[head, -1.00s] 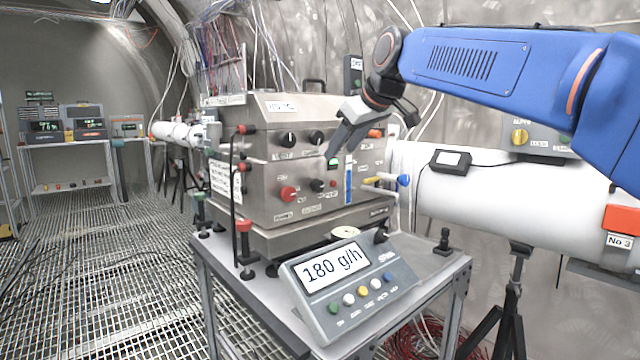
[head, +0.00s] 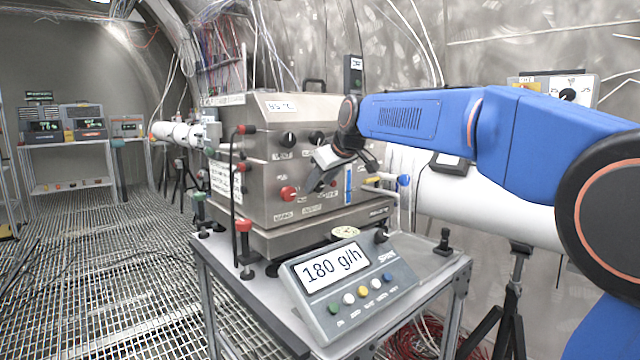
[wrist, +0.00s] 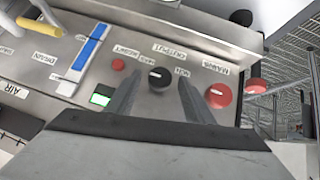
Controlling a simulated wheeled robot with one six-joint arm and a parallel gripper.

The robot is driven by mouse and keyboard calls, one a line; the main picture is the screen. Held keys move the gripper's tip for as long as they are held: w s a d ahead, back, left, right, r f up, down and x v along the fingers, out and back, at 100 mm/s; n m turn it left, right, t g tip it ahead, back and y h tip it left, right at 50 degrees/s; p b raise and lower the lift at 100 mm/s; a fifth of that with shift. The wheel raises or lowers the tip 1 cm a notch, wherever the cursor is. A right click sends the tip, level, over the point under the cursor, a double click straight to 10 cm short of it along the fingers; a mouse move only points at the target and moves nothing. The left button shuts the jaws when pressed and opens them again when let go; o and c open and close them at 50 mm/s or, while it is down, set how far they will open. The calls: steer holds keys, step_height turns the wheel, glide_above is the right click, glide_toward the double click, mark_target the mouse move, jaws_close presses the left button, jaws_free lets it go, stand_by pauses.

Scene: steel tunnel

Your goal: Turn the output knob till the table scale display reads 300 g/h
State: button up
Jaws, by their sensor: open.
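The table scale (head: 348,284) stands on the front of the steel table, and its display (head: 330,266) reads 180 g/h. The black output knob (wrist: 158,76) is on the steel box's front panel, under an upside-down OUTPUT label in the wrist view. My gripper (wrist: 159,82) is open, with one finger on each side of the knob in that view. I cannot tell whether the fingers touch it. In the head view my gripper (head: 312,184) is at the lower panel and hides the knob.
The red mains knob (wrist: 217,95) is close beside one finger. A small red button (wrist: 118,64) and a lit green switch (wrist: 99,99) are on the other side. A yellow-handled valve (head: 373,181) and blue-ended pipe (head: 403,181) stick out at the right of the box.

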steer(key=shift+w+a+f, duration=0.1)
steer(key=shift+w+f, duration=0.1)
steer(key=shift+f, duration=0.05)
steer(key=shift+c, duration=0.6)
steer(key=c, duration=0.9)
steer(key=shift+w+d+m+g+y, duration=0.2)
steer(key=shift+m+g+y, duration=0.3)
steer(key=shift+y, duration=0.2)
steer(key=shift+w+d+m+g+y, duration=0.1)
steer(key=shift+d+m+g+y, duration=0.1)
steer(key=shift+m+g+y, duration=0.75)
steer(key=m+g+y, duration=0.1)
steer(key=y, duration=0.1)
steer(key=m+y, duration=0.1)
steer(key=y, duration=0.1)
steer(key=shift+w+d+f+g, duration=0.1)
steer(key=shift+d+f+g, duration=0.1)
steer(key=shift+g, duration=0.15)
steer(key=shift+y, duration=0.35)
